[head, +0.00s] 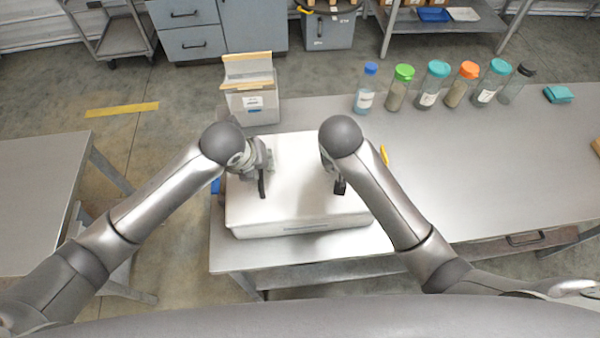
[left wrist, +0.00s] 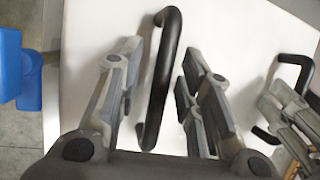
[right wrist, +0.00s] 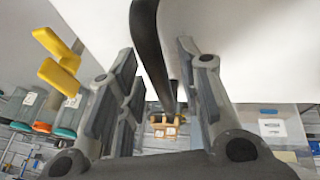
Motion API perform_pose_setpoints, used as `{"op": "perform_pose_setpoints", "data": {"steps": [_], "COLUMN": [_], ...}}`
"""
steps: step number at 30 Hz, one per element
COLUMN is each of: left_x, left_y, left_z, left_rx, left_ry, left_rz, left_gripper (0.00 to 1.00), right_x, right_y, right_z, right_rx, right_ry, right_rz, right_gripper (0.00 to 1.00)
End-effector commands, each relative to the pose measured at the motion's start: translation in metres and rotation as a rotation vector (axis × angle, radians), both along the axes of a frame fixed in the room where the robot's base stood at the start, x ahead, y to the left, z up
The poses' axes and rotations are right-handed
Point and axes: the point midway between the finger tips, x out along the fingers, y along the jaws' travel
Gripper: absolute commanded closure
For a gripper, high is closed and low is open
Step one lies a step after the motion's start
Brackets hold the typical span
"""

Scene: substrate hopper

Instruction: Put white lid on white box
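A white lid with a broad flat top (head: 292,185) lies at the front left of the metal table, over the white box (head: 300,229). The box is mostly hidden under it, and I cannot tell how closely they fit. The lid has two black handles. My left gripper (head: 262,178) is open around the left handle; in the left wrist view the handle (left wrist: 161,80) stands between the fingers with gaps. My right gripper (head: 334,178) is open around the right handle (right wrist: 150,45), which runs between its fingers in the right wrist view.
Blue parts (left wrist: 15,70) sit beside the lid's left side, yellow parts (right wrist: 58,62) beside its right. A light grey container (head: 252,104) stands behind. Several capped bottles (head: 398,88) line the back edge, near a teal cloth-like item (head: 558,93).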

Motion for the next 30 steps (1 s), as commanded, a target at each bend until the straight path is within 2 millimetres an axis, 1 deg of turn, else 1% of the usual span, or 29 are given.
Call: {"op": "perform_pose_setpoints", "data": {"steps": [5,8,11,21,24,27,30], "left_x": [-0.001,-0.003,-0.008,-0.035,-0.04,-0.045,-0.047], "left_y": [0.0,0.001,0.003,0.014,0.017,0.018,0.019], "left_z": [0.002,0.008,0.021,0.083,0.096,0.104,0.108], "left_rx": [-0.001,-0.002,-0.002,0.0,0.0,-0.001,-0.001], "left_ry": [0.0,-0.001,-0.005,-0.006,-0.003,-0.002,0.0], "left_rz": [-0.002,-0.002,-0.002,-0.003,-0.002,0.0,0.0], "left_gripper": [0.66,0.66,0.66,0.66,0.66,0.66,0.66], "right_x": [0.0,0.0,0.0,0.0,0.0,0.0,-0.001], "right_y": [0.001,0.001,0.001,0.001,0.001,0.001,0.001], "right_z": [0.0,0.0,0.0,0.0,0.0,0.0,0.002], "right_rx": [0.001,0.001,0.001,0.001,0.002,0.001,0.002], "right_ry": [0.0,-0.001,-0.001,-0.001,0.0,-0.001,-0.001], "right_rz": [0.0,0.001,0.001,0.001,0.001,0.001,0.001], "right_gripper": [0.66,0.66,0.66,0.66,0.66,0.66,0.66]}}
